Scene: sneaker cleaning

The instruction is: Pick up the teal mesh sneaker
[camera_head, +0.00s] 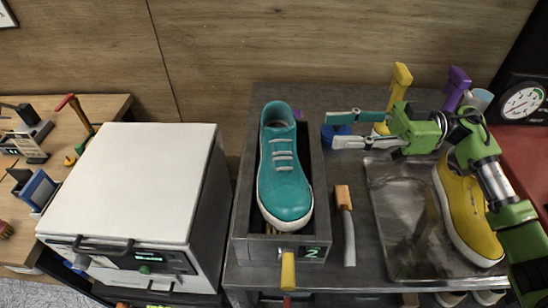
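The teal sneaker (287,186), with white laces and a white sole, lies in a narrow dark grey open box (245,180) marked 2. Its toe points toward the front of the table. My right gripper (333,130) reaches in from the right with its two fingers pointing left. The fingers are spread apart, to the right of the sneaker's heel end and not touching the sneaker. A blue round object (328,136) shows between and behind the fingers; I cannot tell how far below them it is. My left gripper is out of view.
A metal tray (397,220) holds a yellow sneaker (461,215), partly behind my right arm. A white-topped machine (135,180) stands left. Yellow (400,84) and purple (455,86) upright objects stand at the back right.

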